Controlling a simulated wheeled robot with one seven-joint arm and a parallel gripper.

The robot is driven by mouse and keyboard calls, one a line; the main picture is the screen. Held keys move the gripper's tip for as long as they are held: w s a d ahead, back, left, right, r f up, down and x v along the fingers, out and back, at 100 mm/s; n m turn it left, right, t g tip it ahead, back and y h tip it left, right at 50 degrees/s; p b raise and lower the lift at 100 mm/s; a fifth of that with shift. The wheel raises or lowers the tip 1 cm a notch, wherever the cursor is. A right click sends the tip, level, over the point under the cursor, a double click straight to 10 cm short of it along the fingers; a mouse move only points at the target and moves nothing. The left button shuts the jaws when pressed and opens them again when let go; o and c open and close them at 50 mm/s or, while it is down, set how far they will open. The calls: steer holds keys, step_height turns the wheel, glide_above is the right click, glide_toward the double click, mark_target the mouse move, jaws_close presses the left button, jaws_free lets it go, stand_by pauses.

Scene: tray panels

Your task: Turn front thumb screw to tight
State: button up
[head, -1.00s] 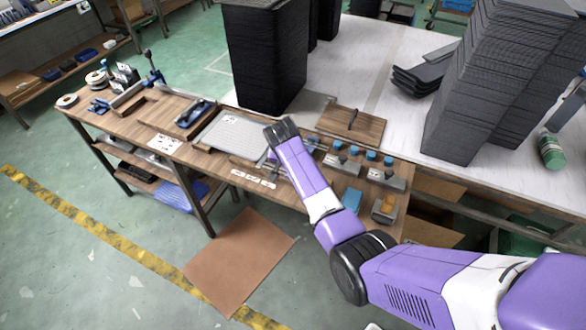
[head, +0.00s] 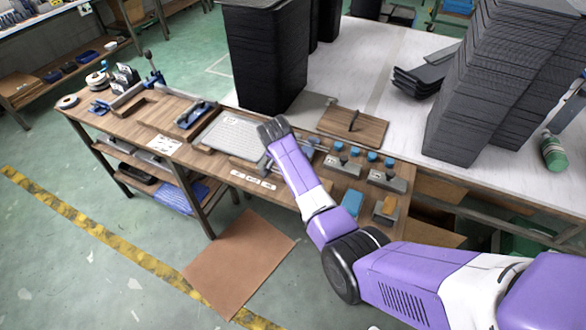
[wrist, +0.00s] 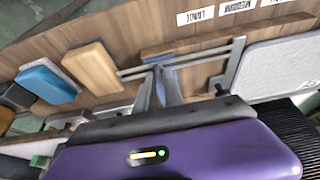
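My gripper (wrist: 160,72) shows in the wrist view as two grey fingers, close together, reaching to a small blue part between two thin metal rods (wrist: 205,55). I cannot tell whether the fingers touch or grip this part, or whether it is the front thumb screw. A grey bracket (wrist: 234,68) crosses the rods' right end, beside a pale panel (wrist: 285,66). In the head view, the panel (head: 232,135) lies on the wooden bench, left of my arm's dark end (head: 273,128). My arm hides much of the rod fixture there. No thumb screw shows clearly.
Blue (head: 352,202) and tan (head: 386,209) blocks lie right of my arm. Blue-topped parts (head: 343,165) stand behind them. White label cards (head: 253,180) line the front edge. A wooden board with a handle (head: 352,127) and tall black stacks (head: 265,55) stand behind.

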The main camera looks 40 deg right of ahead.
steer(key=shift+o, duration=1)
steer(key=shift+r, duration=0.1)
steer(key=v, duration=0.7)
steer(key=shift+r+b, duration=0.3)
steer(key=shift+b, duration=0.05)
steer(key=shift+s+a, duration=0.1)
